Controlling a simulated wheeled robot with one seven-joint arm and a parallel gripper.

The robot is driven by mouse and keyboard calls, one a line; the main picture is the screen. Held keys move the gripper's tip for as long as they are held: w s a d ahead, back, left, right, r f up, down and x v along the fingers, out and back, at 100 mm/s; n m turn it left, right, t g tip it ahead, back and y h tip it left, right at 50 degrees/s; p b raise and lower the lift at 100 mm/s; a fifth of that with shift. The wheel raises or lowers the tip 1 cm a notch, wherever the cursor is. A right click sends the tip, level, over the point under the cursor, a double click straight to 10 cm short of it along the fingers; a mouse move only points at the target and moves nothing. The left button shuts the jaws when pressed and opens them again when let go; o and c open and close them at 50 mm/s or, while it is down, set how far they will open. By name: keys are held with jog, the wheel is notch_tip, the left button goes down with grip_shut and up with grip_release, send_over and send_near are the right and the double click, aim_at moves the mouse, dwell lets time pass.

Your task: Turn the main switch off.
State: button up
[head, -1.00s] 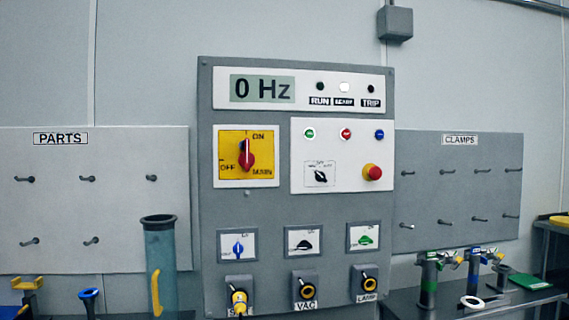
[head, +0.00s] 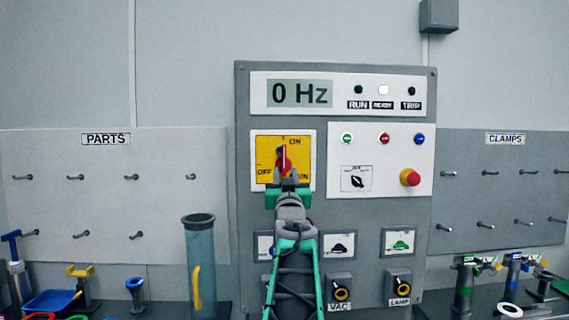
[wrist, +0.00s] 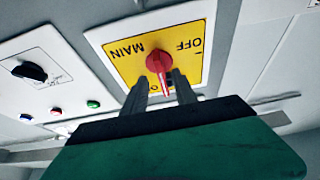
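The main switch is a red rotary knob (head: 283,160) on a yellow plate at the upper left of the grey control panel. Its handle points up at ON. In the wrist view the knob (wrist: 159,62) appears upside down, with the handle toward the partly hidden ON mark. My gripper (head: 286,178) is in front of the plate, just below the knob. In the wrist view its two fingers (wrist: 159,76) are apart, one on each side of the handle, with nothing gripped. I cannot tell whether either finger touches the knob.
The panel display (head: 300,93) reads 0 Hz, and the white lamp (head: 383,90) is lit. A red emergency button (head: 410,177) sits to the right. Small selectors and plugs sit below, partly behind my arm. A clear tube (head: 200,265) stands left of the panel.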

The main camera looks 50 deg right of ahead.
aim_at(284, 167)
jog(key=p+x, duration=0.1)
jog(key=x, duration=0.2)
jog(key=shift+w+d, duration=0.1)
jog(key=shift+w, duration=0.05)
jog(key=shift+c, duration=0.3)
grip_shut()
